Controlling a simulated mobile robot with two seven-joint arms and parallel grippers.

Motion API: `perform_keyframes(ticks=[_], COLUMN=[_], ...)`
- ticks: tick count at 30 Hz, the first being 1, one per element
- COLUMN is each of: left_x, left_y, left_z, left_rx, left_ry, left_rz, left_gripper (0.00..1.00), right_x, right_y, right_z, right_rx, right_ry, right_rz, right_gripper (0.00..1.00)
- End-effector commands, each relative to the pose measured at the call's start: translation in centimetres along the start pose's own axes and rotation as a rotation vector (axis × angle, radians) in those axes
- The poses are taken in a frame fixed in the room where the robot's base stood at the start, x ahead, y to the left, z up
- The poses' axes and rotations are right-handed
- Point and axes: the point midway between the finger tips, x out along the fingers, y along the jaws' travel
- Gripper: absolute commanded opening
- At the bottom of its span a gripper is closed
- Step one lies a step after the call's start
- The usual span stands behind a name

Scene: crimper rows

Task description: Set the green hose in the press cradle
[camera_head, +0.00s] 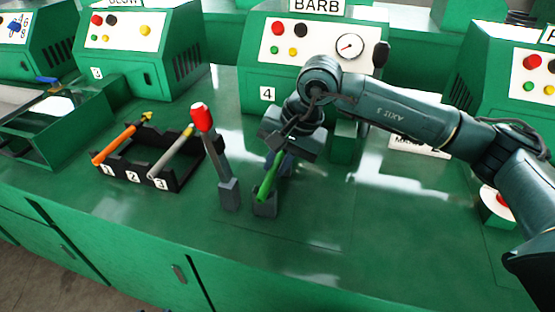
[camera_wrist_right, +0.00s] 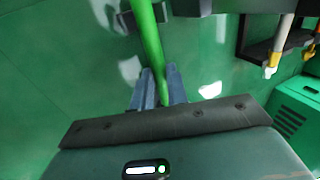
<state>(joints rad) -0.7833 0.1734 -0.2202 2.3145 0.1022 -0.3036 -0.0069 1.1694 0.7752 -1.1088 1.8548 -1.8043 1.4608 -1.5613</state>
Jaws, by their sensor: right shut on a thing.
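The green hose (camera_head: 268,180) slants down from my right gripper (camera_head: 279,158) to a small grey cradle block (camera_head: 265,208) in front of the BARB press. In the right wrist view the hose (camera_wrist_right: 149,42) runs between the two blue-grey fingers (camera_wrist_right: 157,88), which are closed on it. Its far part passes between grey cradle pieces (camera_wrist_right: 126,22) at the top of that view. The hose's lower end is at the cradle; I cannot tell whether it rests fully in it. My left gripper is not in view.
A grey lever with a red grip (camera_head: 202,118) stands just left of the cradle. A black numbered rack (camera_head: 125,178) holds an orange hose (camera_head: 113,145) and a grey hose (camera_head: 170,157). The BARB press (camera_head: 290,75) stands behind.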

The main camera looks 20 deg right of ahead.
Motion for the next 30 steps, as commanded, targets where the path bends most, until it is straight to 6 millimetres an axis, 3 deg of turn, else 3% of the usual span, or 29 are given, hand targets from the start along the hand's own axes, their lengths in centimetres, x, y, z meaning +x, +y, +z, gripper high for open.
perform_keyframes(ticks=[12, 13, 22, 30], left_x=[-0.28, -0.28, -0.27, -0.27], left_y=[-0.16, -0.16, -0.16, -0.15], left_z=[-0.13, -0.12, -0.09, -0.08], left_rx=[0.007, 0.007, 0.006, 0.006], left_ry=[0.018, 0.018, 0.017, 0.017], left_rz=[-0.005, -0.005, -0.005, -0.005], left_gripper=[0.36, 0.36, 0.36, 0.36], right_x=[0.41, 0.41, 0.44, 0.29], right_y=[0.11, 0.11, 0.13, 0.15], right_z=[0.0, 0.0, 0.01, -0.01], right_rx=[-0.001, -0.001, -0.001, -0.001], right_ry=[0.001, 0.001, 0.0, 0.0], right_rz=[-0.001, -0.001, -0.001, 0.0], right_gripper=[0.0, 0.16, 0.41, 0.41])
